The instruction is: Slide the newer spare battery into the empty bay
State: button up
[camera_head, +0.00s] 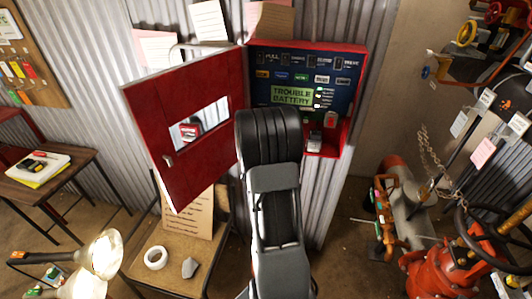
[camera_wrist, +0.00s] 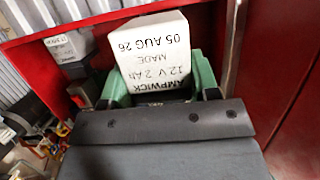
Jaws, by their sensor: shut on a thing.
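A white battery (camera_wrist: 155,48) marked AMPWICK, 12 V 2 Ah, made 05 AUG 26, fills the middle of the wrist view, its print upside down. My gripper (camera_wrist: 157,78) is shut on it, with a green finger on each side. A grey battery (camera_wrist: 70,46) with a small label sits to its left in the wrist view. The red alarm cabinet (camera_head: 359,88) stands open in the head view, and its blue panel (camera_head: 275,75) reads TROUBLE BATTERY. A grey block (camera_head: 315,141) shows at the cabinet's lower right. My arm hides my gripper there; I cannot make out the empty bay.
The cabinet's red door (camera_head: 195,165) hangs open to the left. A red wall (camera_wrist: 220,50) stands close right of the battery in the wrist view. A small table (camera_head: 135,262) below holds a tape roll (camera_head: 156,258). Red valves and pipes (camera_head: 440,270) crowd the right.

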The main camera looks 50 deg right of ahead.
jog(key=shift+r+b, duration=0.1)
jog(key=shift+b, duration=0.2)
jog(key=shift+w+d+b, duration=0.15)
jog(key=shift+w+d, duration=0.35)
jog(key=shift+d, duration=0.25)
jog(key=shift+w+d+b, duration=0.15)
jog(key=shift+w+d, duration=0.3)
jog(key=shift+d, duration=0.35)
jog(key=shift+w+d+b, duration=0.15)
jog(key=shift+w+d, duration=0.35)
jog(key=shift+d, duration=0.25)
jog(key=shift+b, duration=0.5)
dwell(0.6)
jog(key=shift+w+d, duration=0.55)
jog(key=shift+d, duration=0.3)
jog(key=shift+w+d, duration=0.55)
jog(key=shift+d, duration=0.35)
jog(key=shift+w+d, duration=0.55)
jog(key=shift+d, duration=0.3)
jog(key=o, duration=1.5)
jog(key=b+v, duration=0.2)
jog(key=v, duration=1.2)
jog(key=shift+d, duration=0.1)
